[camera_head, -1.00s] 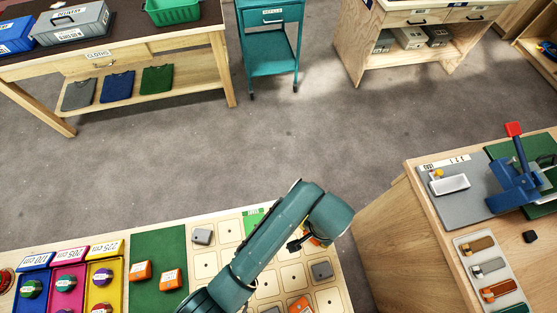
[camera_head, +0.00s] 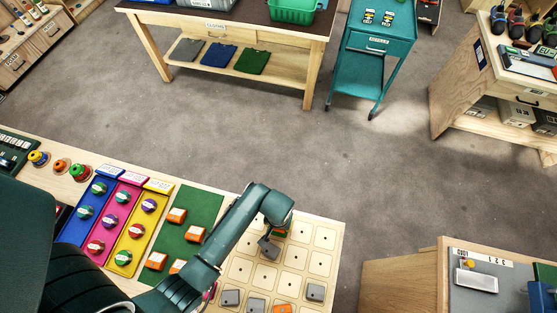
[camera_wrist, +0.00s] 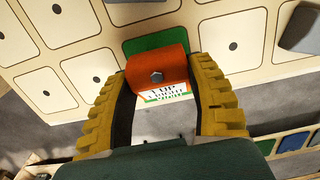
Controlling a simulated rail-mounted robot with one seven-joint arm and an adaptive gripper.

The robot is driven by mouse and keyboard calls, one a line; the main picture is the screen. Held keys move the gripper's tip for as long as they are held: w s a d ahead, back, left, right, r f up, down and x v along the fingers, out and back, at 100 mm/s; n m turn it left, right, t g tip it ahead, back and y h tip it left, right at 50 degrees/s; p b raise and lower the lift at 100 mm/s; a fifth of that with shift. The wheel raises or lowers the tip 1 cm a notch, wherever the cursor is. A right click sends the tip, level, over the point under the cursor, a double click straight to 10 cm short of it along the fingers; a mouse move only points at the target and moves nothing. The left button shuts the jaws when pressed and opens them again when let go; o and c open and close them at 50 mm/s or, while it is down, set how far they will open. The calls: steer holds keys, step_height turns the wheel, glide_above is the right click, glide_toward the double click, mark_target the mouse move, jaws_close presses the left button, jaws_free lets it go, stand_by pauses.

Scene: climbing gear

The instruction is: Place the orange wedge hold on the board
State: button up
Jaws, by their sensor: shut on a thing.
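My gripper (camera_wrist: 160,95) has its yellow fingers closed on the sides of the orange wedge hold (camera_wrist: 155,68). The wedge has a bolt at its middle and a white label with black print and a green stripe on its near face. In the wrist view it stands in front of a green cell (camera_wrist: 150,43) on the pale board (camera_wrist: 228,40). The green shows past its far edge; I cannot tell whether the wedge touches the board. In the head view my arm reaches over the board (camera_head: 325,238) and largely hides the gripper and wedge.
Grey holds (camera_head: 315,292) sit on several cells, and an orange one (camera_head: 283,309) is near the front edge. Several orange holds (camera_head: 177,215) lie on a green mat (camera_head: 205,205) to the left. Coloured trays (camera_head: 128,257) with round holds stand farther left. Bare floor lies behind the board.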

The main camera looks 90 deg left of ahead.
steer(key=shift+f, duration=0.65)
steer(key=shift+f, duration=0.15)
steer(key=o, duration=1.2)
steer(key=shift+c, duration=0.2)
step_height(320, 180, up, 12)
steer(key=p, duration=0.1)
steer(key=shift+w, duration=0.1)
